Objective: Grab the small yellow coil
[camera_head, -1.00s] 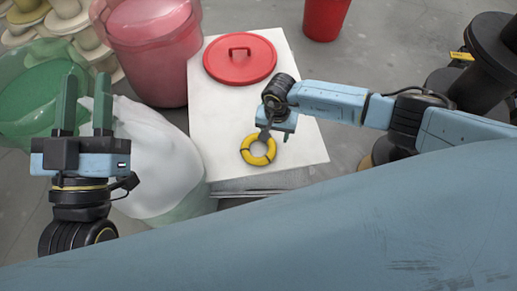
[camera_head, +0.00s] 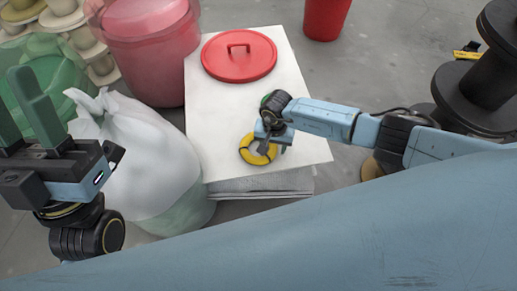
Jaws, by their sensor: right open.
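The small yellow coil (camera_head: 248,155) is a ring with dark bands, lying flat near the front of a white board (camera_head: 220,120) on a stack. My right gripper (camera_head: 264,148) is over the coil's upper right part and hides some of it. It is open; whether its fingers touch the coil I cannot tell. My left gripper (camera_head: 35,108) is at the left edge, away from the coil, with its two green fingers pointing up and apart.
A red lid (camera_head: 239,62) with a handle lies at the back of the board. A pink bin (camera_head: 148,55), a green bin (camera_head: 60,75) and a white bag (camera_head: 140,150) stand on the left. A red bucket (camera_head: 325,18) is behind. Black spools (camera_head: 485,75) stand on the right.

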